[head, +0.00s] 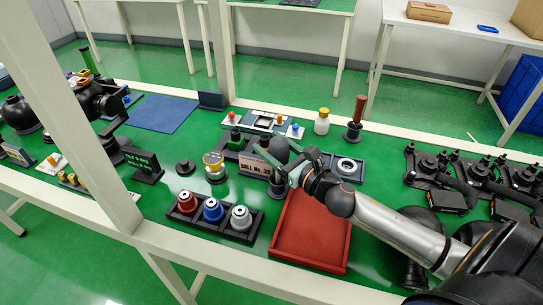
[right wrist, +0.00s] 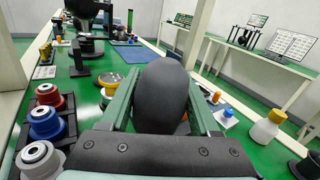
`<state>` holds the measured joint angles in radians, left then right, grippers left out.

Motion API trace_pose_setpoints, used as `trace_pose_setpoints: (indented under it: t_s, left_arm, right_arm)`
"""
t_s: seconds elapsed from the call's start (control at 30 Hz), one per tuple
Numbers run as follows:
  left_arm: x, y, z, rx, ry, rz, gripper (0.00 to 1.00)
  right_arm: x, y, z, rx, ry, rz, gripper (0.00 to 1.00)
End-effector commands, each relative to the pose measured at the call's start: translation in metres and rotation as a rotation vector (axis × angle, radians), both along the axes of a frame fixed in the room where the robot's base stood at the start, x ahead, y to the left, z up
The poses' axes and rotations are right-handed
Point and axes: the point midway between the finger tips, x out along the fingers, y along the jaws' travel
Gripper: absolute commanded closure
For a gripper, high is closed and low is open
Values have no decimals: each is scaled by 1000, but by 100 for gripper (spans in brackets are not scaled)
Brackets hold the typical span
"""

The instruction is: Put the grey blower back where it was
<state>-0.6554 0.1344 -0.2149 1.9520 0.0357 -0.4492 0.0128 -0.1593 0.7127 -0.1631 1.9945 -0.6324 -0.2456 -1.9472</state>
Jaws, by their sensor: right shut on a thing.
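The grey blower (head: 274,149) is a dark, rounded bulb held above the green work table. My right gripper (head: 287,166) is shut on it. In the right wrist view the blower (right wrist: 161,96) stands between the two green fingers and hides what lies behind it. In the head view the blower is over the area by the "BALL No." sign (head: 254,166), left of a black tray with a ring (head: 347,167). A small round black stand (head: 185,168) sits empty left of a yellow-topped jar (head: 214,166). My left gripper is not in view.
A red tray (head: 309,262) lies in front of my right gripper. A black rack (head: 246,238) holds red, blue and silver pieces. A yellow-capped bottle (head: 322,123) and a red-handled tool (head: 356,117) stand behind. A white post (head: 75,120) crosses the left side.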

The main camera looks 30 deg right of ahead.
Motion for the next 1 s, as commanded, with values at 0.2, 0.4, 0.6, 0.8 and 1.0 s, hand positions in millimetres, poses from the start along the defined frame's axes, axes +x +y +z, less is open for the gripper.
trace_pose_setpoints:
  t_s: [0.2, 0.4, 0.6, 0.8, 1.0]
  left_arm:
    - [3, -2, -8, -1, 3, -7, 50]
    - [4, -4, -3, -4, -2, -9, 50]
    - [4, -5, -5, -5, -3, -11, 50]
    - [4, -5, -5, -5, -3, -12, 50]
    - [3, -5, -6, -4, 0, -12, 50]
  right_arm:
    - [-1, 1, -28, 4, 2, -1, 82]
    - [-1, 1, -28, 0, 0, 0, 82]
    - [-1, 1, -31, 1, 1, 0, 34]
    - [-2, 1, -31, 1, 1, 0, 12]
    - [-2, 1, -31, 1, 1, 0, 7]
